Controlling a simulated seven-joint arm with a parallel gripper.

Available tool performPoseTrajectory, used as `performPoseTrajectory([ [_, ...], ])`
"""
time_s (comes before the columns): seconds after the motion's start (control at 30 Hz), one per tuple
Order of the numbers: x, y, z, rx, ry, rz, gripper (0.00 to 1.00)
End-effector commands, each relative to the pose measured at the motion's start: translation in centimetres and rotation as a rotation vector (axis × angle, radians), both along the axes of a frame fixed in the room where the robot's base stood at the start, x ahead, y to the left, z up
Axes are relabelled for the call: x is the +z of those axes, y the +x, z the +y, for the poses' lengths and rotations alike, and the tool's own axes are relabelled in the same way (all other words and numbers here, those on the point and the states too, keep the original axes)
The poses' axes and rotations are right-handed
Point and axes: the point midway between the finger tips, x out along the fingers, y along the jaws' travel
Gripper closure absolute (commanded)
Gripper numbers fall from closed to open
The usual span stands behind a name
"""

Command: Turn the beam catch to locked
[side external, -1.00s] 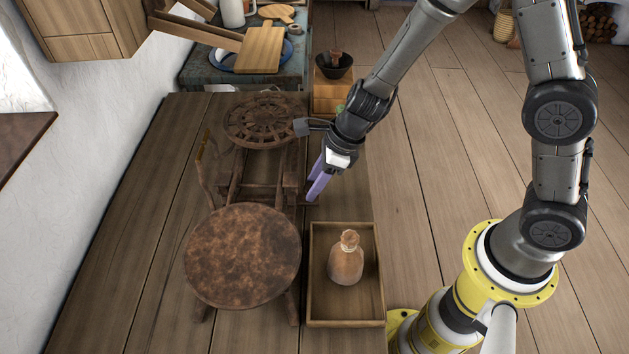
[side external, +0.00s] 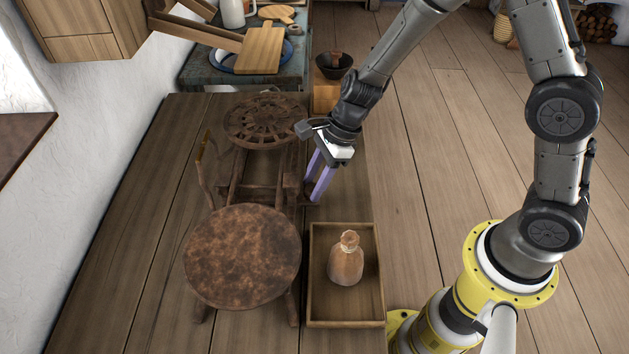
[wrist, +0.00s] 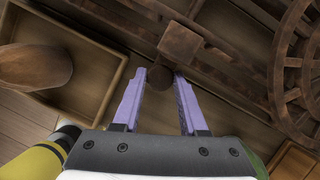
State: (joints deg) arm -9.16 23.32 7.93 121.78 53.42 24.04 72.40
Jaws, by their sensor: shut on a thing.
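A dark wooden frame (side external: 236,178) stands on the plank table, with a spoked wheel (side external: 262,121) at its far end and a round brown disc (side external: 243,256) at its near end. The beam catch appears as a small dark knob (wrist: 163,79) on the frame's side, at the end of a short block. My gripper (side external: 317,189) is at the right side of the frame, its purple fingers pointing down. In the wrist view the fingertips (wrist: 160,78) stand on both sides of the knob, shut on it. In the side view the fingers largely hide the catch.
A wooden tray (side external: 317,304) with a brown stoppered bottle (side external: 346,261) lies near my gripper, at the table's right edge. A dark bowl (side external: 334,66) sits on a wooden box behind. The table left of the frame is clear.

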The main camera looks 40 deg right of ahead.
Motion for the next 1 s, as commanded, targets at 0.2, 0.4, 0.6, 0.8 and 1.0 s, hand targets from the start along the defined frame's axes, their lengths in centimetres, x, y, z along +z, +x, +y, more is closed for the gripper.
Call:
performPoseTrajectory([
  [0.2, 0.1, 0.0, 0.1, -0.001, 0.002, -0.001, 0.53],
  [0.4, 0.1, 0.0, 0.0, -0.002, 0.001, -0.001, 0.29],
  [0.6, 0.1, 0.0, 0.0, -0.003, 0.001, -0.001, 0.29],
  [0.8, 1.3, 0.0, -0.4, -0.003, 0.002, -0.006, 0.29],
  [1.0, 5.0, -0.6, -1.8, -0.004, 0.002, -0.008, 0.29],
])
